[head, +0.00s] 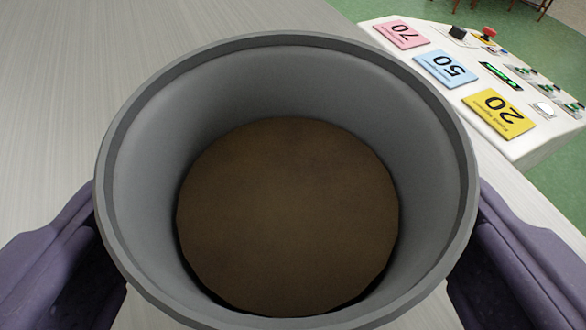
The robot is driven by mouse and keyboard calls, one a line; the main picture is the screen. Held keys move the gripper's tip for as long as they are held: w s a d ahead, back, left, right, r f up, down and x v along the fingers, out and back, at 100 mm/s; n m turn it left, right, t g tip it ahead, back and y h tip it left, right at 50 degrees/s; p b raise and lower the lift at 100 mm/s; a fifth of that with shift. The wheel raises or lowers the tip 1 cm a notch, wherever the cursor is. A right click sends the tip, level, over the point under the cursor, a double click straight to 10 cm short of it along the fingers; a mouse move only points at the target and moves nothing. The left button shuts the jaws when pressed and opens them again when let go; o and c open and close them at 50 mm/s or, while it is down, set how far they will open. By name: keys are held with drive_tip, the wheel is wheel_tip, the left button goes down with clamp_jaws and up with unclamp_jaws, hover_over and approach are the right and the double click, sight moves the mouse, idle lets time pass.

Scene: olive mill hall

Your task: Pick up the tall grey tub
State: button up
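The tall grey tub (285,52) fills the middle of the head view, seen from above into its open mouth. Its inner wall is smooth grey, and a flat brown round surface shows deep inside. My gripper (286,240) straddles it, with one purple finger at the left side and one at the right. Both fingers reach in under the rim and appear closed against the outer wall. The rim hides the fingertips and the contact itself. The tub's base is hidden, so I cannot tell whether it stands on the table or is lifted.
A pale, brushed-looking table (90,80) spreads to the left and behind the tub. At the upper right is a white control console (530,148) with pink, blue and yellow number cards, a red button and switches. Green floor (430,12) shows beyond.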

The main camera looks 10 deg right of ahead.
sight(287, 130)
drive_tip(key=x, duration=0.3)
drive_tip(key=shift+w, duration=0.25)
drive_tip(key=shift+s, duration=0.1)
drive_tip(key=shift+c, duration=1)
drive_tip(key=c, duration=0.9)
drive_tip(key=shift+r, duration=0.15)
